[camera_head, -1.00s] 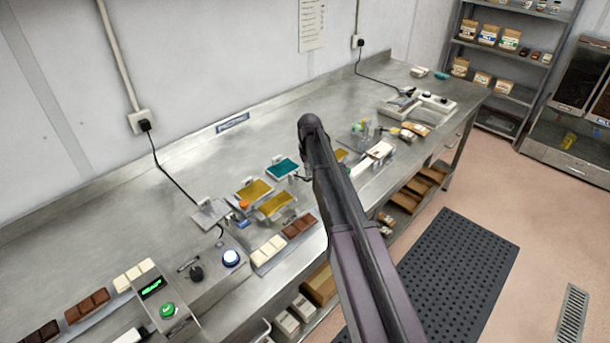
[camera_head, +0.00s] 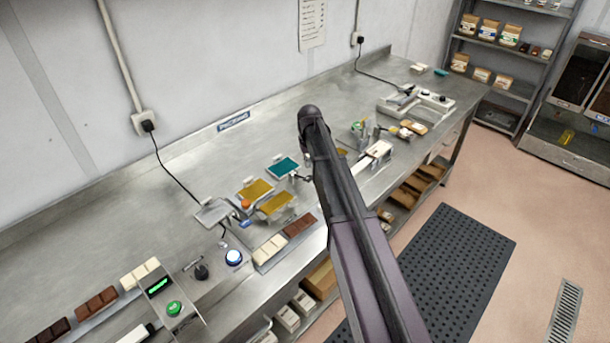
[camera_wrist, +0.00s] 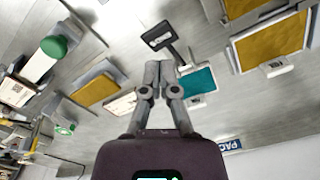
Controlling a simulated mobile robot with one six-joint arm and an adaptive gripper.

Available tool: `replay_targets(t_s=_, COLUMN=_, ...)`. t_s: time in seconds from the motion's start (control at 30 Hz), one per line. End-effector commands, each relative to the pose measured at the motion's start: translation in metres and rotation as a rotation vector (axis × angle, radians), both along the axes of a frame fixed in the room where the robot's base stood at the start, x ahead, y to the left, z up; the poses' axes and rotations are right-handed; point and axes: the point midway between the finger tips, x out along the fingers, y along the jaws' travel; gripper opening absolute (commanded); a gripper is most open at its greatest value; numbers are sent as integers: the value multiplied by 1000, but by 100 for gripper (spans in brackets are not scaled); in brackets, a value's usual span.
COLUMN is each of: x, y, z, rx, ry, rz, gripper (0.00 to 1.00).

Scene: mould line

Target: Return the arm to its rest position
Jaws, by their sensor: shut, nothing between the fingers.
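My arm (camera_head: 355,220) reaches up over the front of the steel bench in the head view, its elbow end near the middle of the picture. My gripper (camera_wrist: 162,66) shows in the wrist view with its fingertips together and nothing between them. It hangs above the bench, apart from the things there. In the head view the gripper is hidden behind the arm. A teal mould (camera_head: 284,167) sits on the bench left of the arm, and it also shows in the wrist view (camera_wrist: 198,82) just right of the fingers.
A shelf rack (camera_head: 490,75) stands at the back right. A black mat (camera_head: 455,260) lies on the floor.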

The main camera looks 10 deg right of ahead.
Motion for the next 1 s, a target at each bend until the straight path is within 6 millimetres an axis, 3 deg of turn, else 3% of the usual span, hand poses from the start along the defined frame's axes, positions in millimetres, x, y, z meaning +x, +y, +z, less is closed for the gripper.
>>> replay_targets(t_s=0.43, x=0, y=0, z=2, rx=0, ry=0, rz=0, gripper=0)
replay_targets(t_s=0.57, x=-8, y=0, z=2, rx=0, ry=0, rz=-2, gripper=0)
replay_targets(t_s=0.77, x=-49, y=0, z=-1, rx=0, ry=0, rz=-15, gripper=0)
replay_targets(t_s=1.0, x=-138, y=0, z=-7, rx=-1, ry=0, rz=-45, gripper=0)
